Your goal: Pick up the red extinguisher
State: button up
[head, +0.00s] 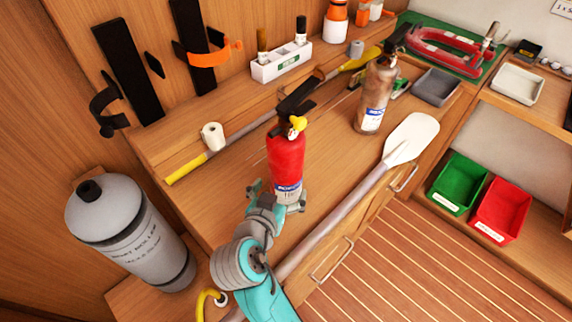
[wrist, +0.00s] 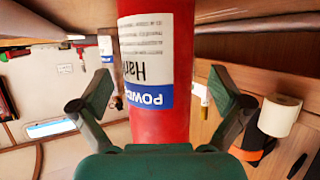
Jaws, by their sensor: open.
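The red extinguisher (head: 286,160) stands upright on the wooden counter in the head view, with a black handle, a yellow part near its top and a white-blue label low on its body. In the wrist view the extinguisher (wrist: 158,95) fills the middle, with its label upside down. My gripper (wrist: 158,68) is open, with one finger on each side of the body and a visible gap at both sides. In the head view my gripper (head: 277,192) is low at the near side of the extinguisher, which partly hides it.
A paddle (head: 345,200) lies along the counter's front edge. A long yellow-ended tool (head: 235,135) lies behind the extinguisher. A worn grey-brown extinguisher (head: 375,95) stands to the right. A white roll (head: 213,136) sits left, and a large grey cylinder (head: 130,232) stands at lower left.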

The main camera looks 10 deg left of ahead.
jog(key=shift+x, duration=1.95)
jog(key=shift+d+r, duration=0.1)
jog(key=shift+r, duration=0.05)
jog(key=shift+c, duration=0.3)
jog(key=c, duration=1.2)
jog(key=shift+r, duration=0.15)
jog(key=shift+c, duration=0.9)
jog(key=shift+r, duration=0.15)
